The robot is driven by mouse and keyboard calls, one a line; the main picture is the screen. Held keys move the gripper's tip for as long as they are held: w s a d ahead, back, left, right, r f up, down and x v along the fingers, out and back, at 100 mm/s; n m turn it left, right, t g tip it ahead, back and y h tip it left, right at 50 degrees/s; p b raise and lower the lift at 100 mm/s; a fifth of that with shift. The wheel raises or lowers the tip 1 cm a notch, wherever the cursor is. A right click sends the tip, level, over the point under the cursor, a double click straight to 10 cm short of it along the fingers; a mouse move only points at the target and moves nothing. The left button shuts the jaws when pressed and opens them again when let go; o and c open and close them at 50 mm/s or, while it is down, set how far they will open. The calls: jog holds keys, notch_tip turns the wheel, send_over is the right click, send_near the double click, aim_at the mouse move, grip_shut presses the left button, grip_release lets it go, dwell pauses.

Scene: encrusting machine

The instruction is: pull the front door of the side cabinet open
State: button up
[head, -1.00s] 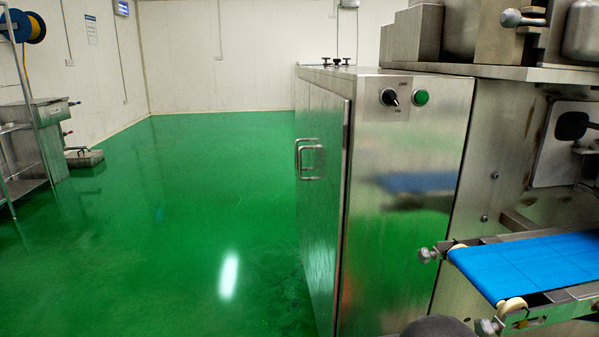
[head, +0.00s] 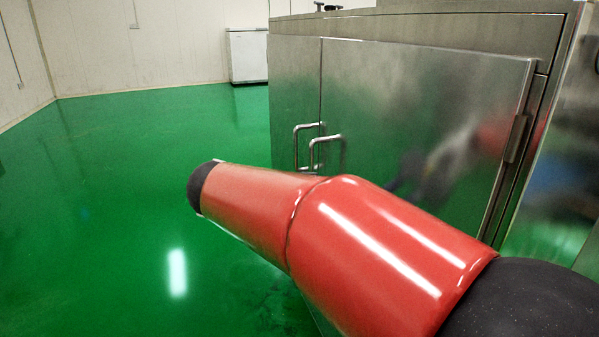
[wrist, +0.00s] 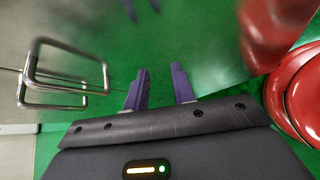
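The side cabinet (head: 292,80) is brushed steel with two doors. The front door (head: 420,95), the nearer one on the right, looks shut, with its hinge at the right edge. Its bar handle (head: 342,150) stands by the seam, close to the other door's handle (head: 296,145). Handle bars (wrist: 104,78) also show at the left of the wrist view. My gripper (wrist: 160,80) has two purple fingers, apart with nothing between them, to the right of these bars and not touching them. In the head view my red arm hides the door's lower part; the gripper is out of sight there.
The green floor (head: 120,190) is clear to the left of the cabinet. A white box-like unit (head: 248,55) stands by the far wall. My red arm also shows close at the right of the wrist view.

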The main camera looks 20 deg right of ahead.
aim_at(311, 161)
jog(key=w+a+r+n+t+h+b, duration=0.1)
jog(key=w+a+r+n+h, duration=0.15)
jog(key=w, duration=0.35)
jog(key=w+a+r+n+h+b, duration=0.1)
jog(key=w+r+n+h, duration=0.1)
jog(key=w+n+h, duration=0.25)
jog(key=shift+m+y, duration=0.4)
jog(key=shift+m, duration=0.1)
jog(key=d, duration=0.2)
jog(key=w+d, duration=0.1)
jog(key=d, duration=0.1)
jog(key=w+d, duration=0.1)
jog(key=d, duration=0.2)
jog(key=shift+w+d, duration=0.1)
jog(key=shift+w, duration=0.1)
jog(key=shift+c, duration=0.5)
grip_shut()
